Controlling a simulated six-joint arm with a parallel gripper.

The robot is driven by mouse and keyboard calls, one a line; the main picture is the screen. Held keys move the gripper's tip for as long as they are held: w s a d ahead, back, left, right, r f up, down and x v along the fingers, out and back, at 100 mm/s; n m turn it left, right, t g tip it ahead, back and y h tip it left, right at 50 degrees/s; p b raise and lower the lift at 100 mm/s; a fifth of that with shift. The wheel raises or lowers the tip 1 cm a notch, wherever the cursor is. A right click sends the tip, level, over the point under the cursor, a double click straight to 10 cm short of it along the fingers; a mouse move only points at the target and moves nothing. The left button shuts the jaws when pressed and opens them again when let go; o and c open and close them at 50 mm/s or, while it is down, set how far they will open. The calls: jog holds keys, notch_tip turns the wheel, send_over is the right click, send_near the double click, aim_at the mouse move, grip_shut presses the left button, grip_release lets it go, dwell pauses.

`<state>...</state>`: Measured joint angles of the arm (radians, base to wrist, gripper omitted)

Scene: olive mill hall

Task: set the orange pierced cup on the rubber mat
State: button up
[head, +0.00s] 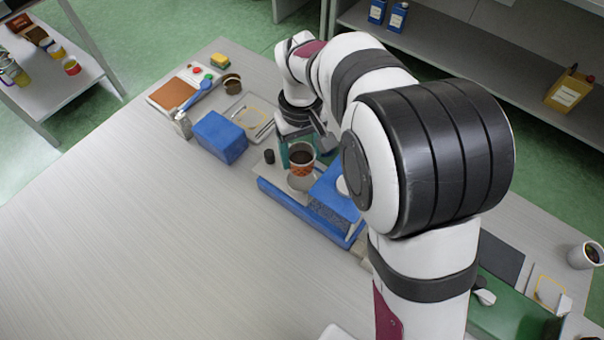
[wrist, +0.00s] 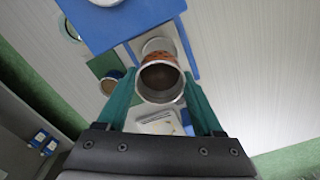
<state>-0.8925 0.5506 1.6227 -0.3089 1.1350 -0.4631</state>
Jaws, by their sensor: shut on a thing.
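The orange pierced cup (head: 301,170) has a pale metal rim and dark brown contents. It is upright between the teal fingers of my gripper (head: 302,153), over the front of a blue machine. The wrist view shows the cup (wrist: 161,51) from above, with a finger of my gripper (wrist: 158,68) on each side. The gripper is shut on it. A pale round dish (head: 301,184) shows just below the cup; I cannot tell whether they touch. A dark grey flat square (head: 499,257), possibly the rubber mat, lies at the right, partly hidden behind my arm.
The blue machine (head: 333,190) stands close beside the cup. A green block (head: 511,308) and a white mug (head: 586,255) are at the right. The table's left front is clear.

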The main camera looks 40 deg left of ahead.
jog(key=w+d+r+m, duration=0.3)
jog(key=d+r, duration=0.1)
jog(key=d, duration=0.6)
jog(key=w+d+r+m, duration=0.3)
jog(key=w+d+r, duration=0.1)
jog(key=d, duration=0.6)
jog(key=w+d+r+m, duration=0.3)
jog(key=d+r, duration=0.1)
jog(key=d, duration=0.6)
jog(key=shift+w, duration=0.2)
jog(key=s+d+r+m, duration=0.2)
jog(key=s+d+m, duration=0.1)
jog(key=d, duration=0.7)
jog(key=shift+d+r, duration=0.35)
jog(key=shift+d, duration=0.05)
jog(key=w+a+f+n, duration=0.2)
jog(key=a+f, duration=0.1)
jog(key=f, duration=0.5)
jog(key=w+a+f+n, duration=0.2)
jog(key=a+f, duration=0.2)
jog(key=f, duration=0.4)
jog(key=w+a+f+n, duration=0.2)
jog(key=a+f, duration=0.2)
jog(key=f, duration=0.4)
jog(key=shift+w+f, duration=0.25)
jog(key=shift+f, duration=0.8)
